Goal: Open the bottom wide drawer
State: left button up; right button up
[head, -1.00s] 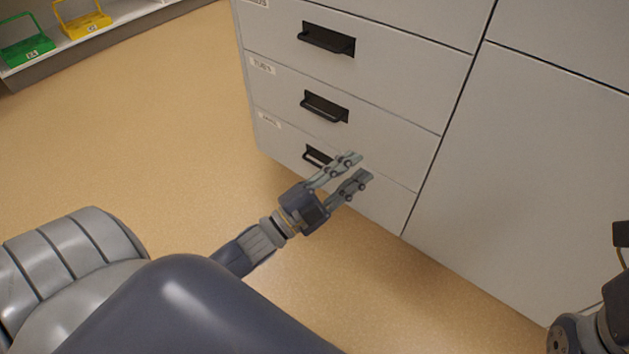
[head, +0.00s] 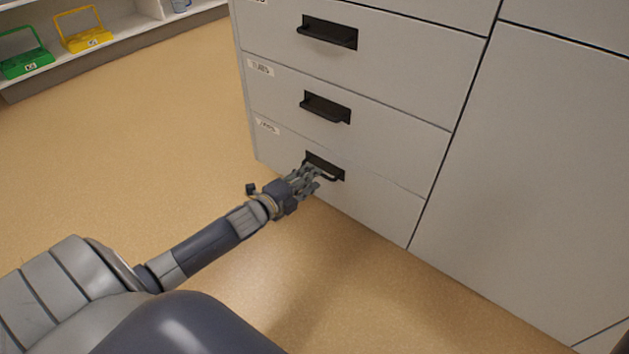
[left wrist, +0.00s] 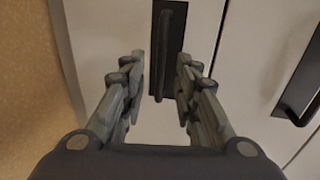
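The bottom wide drawer (head: 375,203) is the lowest of the stacked grey drawers in the head view and looks shut. Its black handle (head: 325,167) sits in a dark recess. My left gripper (head: 314,174) is right in front of this handle. In the left wrist view, the handle (left wrist: 170,50) runs upright between the two spread fingers of the left gripper (left wrist: 160,85), with a gap on each side. The left gripper is open and empty. Whether the fingertips reach past the bar is hard to tell. My right gripper does not show.
Two more drawers with black handles (head: 326,107) are above. A plain cabinet panel (head: 530,170) stands to the right. The tan floor (head: 130,150) in front is clear. A low shelf (head: 110,45) with a green carrier (head: 25,64) and a yellow carrier (head: 85,40) is at far left.

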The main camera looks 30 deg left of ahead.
pick_arm(q)
jog(key=shift+b+x, duration=0.55)
jog(key=shift+x, duration=0.9)
grip_shut()
